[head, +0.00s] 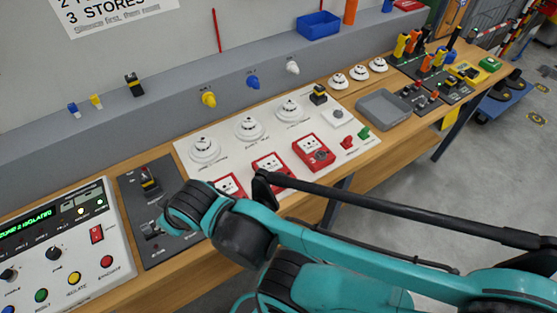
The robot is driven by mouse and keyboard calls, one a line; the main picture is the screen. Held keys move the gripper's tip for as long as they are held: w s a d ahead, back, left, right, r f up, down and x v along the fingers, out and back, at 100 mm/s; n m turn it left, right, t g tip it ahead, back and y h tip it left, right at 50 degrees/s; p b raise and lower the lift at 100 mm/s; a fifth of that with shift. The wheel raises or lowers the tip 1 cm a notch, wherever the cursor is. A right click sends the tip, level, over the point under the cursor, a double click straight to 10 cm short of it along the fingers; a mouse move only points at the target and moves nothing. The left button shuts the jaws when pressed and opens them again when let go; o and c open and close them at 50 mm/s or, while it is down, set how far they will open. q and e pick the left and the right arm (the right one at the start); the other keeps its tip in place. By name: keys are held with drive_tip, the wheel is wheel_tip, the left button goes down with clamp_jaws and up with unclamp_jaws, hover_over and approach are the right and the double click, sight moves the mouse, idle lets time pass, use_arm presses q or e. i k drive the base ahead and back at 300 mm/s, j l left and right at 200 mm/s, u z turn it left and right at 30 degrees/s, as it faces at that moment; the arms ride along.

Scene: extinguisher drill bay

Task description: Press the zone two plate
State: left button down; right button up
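Three red call-point boxes with pale faces stand in a row at the front of the white board (186,148): a near one (228,184), a middle one (271,167) and a far one (314,152). Their labels are too small to read, so I cannot tell which is zone two. The near and middle boxes are partly covered by my arm. My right arm comes in from the right, and its end (164,230) hangs over the dark grey switch panel, left of the boxes and apart from them. Its fingers are not clear. My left gripper is not in view.
A control panel (70,240) with coloured buttons and a green display sits at the left. White round detectors (249,127) stand behind the red boxes. A grey ledge backs the wooden bench.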

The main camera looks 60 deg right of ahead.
sight(270, 162)
drive_tip(key=z, duration=0.4)
drive_tip(key=l+z, duration=0.1)
drive_tip(key=z, duration=0.7)
drive_tip(key=i+l+z, duration=0.1)
drive_tip(key=z, duration=0.7)
